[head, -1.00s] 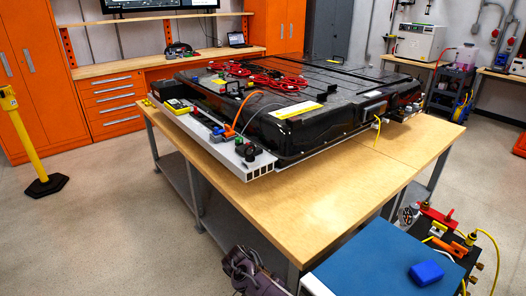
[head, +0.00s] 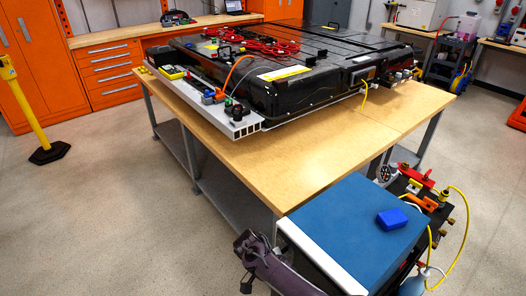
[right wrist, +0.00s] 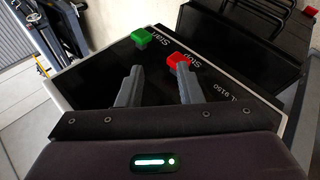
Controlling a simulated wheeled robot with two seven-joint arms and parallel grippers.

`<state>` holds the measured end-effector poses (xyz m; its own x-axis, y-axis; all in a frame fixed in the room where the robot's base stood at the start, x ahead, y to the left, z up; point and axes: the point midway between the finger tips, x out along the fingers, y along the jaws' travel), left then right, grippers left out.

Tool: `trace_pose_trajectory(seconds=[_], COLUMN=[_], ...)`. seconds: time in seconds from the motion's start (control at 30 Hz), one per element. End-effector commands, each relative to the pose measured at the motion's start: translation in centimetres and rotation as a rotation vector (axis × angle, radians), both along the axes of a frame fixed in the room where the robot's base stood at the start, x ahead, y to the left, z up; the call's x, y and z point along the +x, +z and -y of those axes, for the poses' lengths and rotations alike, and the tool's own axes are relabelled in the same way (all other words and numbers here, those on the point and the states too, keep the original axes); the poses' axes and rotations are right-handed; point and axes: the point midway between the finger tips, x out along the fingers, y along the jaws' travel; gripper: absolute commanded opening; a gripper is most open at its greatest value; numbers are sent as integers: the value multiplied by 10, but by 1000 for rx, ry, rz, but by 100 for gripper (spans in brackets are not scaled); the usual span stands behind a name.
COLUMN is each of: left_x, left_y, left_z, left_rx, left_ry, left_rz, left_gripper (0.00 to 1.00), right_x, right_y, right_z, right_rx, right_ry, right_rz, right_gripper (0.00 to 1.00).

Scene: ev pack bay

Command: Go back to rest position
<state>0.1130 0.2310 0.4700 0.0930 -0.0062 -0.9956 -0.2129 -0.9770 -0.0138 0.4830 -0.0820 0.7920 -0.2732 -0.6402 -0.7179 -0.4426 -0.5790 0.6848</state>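In the right wrist view my right gripper (right wrist: 158,75) has its two grey fingers apart, with nothing between them. Beyond the fingers is a black panel (right wrist: 105,75) with a green button (right wrist: 142,37) marked "Start" and a red button (right wrist: 178,61) marked "Stop". The right fingertip is close to the red button in the picture; I cannot tell whether it touches. In the head view a dark purple arm part of mine shows at the bottom, left of the blue-topped cart, with no fingers visible. My left gripper is not in view.
A wooden-topped table (head: 310,150) carries a black battery pack (head: 330,85). In front stands a cart with a blue top (head: 340,225) and a blue block (head: 392,217) on it. Gauges and yellow hoses (head: 465,220) are at its right. Open floor (head: 110,220) lies left, with a yellow post (head: 30,110).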

Motion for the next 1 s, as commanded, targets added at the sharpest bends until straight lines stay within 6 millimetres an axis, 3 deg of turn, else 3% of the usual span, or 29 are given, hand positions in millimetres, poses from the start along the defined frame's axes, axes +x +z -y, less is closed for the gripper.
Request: trace_pose_trajectory(seconds=[0.23, 0.37, 0.47, 0.6, 0.7, 0.8, 0.9, 1.0], left_x=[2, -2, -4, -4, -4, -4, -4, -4], left_y=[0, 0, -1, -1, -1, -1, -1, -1], left_z=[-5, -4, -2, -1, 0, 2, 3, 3], left_rx=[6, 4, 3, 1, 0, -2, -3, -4], left_ry=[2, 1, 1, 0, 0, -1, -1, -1], left_rz=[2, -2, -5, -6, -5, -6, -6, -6], left_gripper=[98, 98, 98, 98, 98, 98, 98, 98], right_x=[-36, -68, -110, -188, -248, -302, -341, -364], right_y=[-74, -126, -178, -251, -289, -311, -320, -322], right_z=[11, 19, 29, 52, 74, 100, 124, 140], right_rx=[177, 307, 440, 632, 725, 768, 773, 765], right_ry=[108, 190, 272, 411, 517, 619, 704, 760], right_rz=[-78, -117, -139, -121, -73, -15, 33, 65], right_gripper=[33, 33, 33, 33, 33, 33, 33, 33])
